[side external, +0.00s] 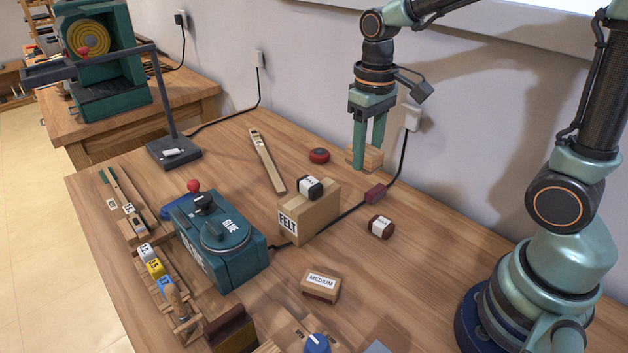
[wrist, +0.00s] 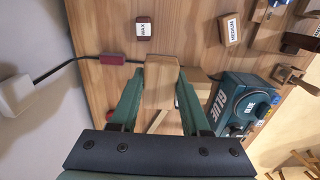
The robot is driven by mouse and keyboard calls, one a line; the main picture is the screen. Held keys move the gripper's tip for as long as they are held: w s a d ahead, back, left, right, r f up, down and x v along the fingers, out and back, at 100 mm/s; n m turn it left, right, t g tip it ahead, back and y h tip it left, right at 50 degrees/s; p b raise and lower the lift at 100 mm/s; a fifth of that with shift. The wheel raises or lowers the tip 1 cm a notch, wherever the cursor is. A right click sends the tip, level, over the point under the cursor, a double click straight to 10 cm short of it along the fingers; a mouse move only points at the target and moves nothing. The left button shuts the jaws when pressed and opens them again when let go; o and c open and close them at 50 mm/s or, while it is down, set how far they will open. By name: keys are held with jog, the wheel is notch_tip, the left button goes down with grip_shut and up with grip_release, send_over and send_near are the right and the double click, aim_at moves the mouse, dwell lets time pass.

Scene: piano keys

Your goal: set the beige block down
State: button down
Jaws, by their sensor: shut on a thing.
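The beige block (side external: 373,158) is a small plain wooden block between the fingers of my gripper (side external: 366,156), toward the back of the bench near the wall. In the wrist view, the beige block (wrist: 160,88) sits between the two green fingers of my gripper (wrist: 160,82), which are shut on its sides. The fingers point down in the side view. I cannot tell how much space lies between the block's underside and the bench top.
A dark cable with a red connector (side external: 375,194) runs close by. A red round object (side external: 319,155), the FELT box (side external: 320,215), a dark WAX block (side external: 380,227) and the MEDIUM block (side external: 321,286) stand around. Bare bench (side external: 440,245) shows right of the WAX block.

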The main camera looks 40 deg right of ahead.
jog(key=w+a+r, duration=0.3)
jog(key=w+a, duration=0.1)
jog(key=w, duration=0.7)
send_over(265, 212)
jog(key=f, duration=0.1)
notch_tip(265, 212, down, 20)
jog(key=shift+r, duration=0.2)
jog(key=shift+f, duration=0.15)
jog(key=shift+c, duration=1.9)
grip_release()
